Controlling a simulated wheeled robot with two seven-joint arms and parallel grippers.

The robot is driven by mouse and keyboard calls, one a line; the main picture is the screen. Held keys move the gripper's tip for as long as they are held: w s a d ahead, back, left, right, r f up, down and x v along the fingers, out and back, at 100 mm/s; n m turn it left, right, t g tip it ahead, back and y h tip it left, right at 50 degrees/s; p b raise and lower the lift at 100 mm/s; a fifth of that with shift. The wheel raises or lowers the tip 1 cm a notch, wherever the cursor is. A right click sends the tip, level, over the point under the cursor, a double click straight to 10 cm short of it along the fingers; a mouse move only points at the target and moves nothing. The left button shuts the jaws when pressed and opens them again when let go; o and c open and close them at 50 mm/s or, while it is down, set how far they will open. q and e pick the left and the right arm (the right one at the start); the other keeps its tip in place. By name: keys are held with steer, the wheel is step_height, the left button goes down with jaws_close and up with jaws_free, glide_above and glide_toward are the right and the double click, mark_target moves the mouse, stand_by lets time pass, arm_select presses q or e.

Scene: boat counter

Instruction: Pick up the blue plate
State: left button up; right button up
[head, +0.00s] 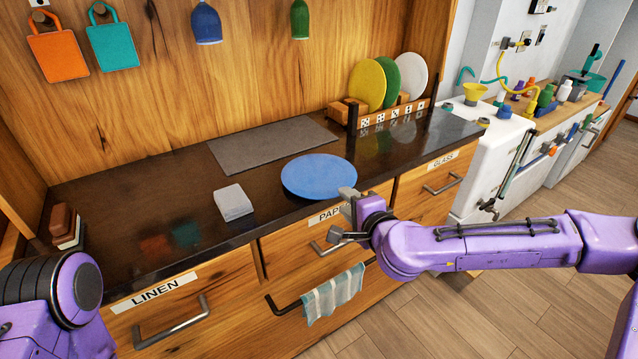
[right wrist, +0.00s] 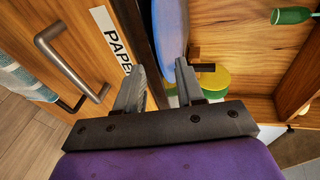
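The blue plate (head: 316,176) lies near the front edge of the dark counter, above the drawer labelled PAPER. My right gripper (head: 343,212) is at the plate's front right side, by the counter edge. In the right wrist view its two fingers (right wrist: 158,90) stand apart with nothing held between them. The plate's rim shows in that view (right wrist: 169,35) just beyond the fingertips, close to the right-hand finger; I cannot tell whether they touch. Of my left arm only a purple link shows at the lower left; its gripper is out of view.
A grey block-like stack (head: 234,203) lies left of the plate. A grey mat (head: 272,144) lies behind it. A rack (head: 392,122) holds yellow, green and white plates at the back right. Drawer handles (head: 330,243) and a striped towel (head: 333,294) stick out from the front.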

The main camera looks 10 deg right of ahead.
steer(key=x, duration=0.3)
steer(key=shift+w+f+b, duration=0.1)
steer(key=shift+w+b, duration=0.15)
steer(key=shift+b, duration=0.1)
jaws_close()
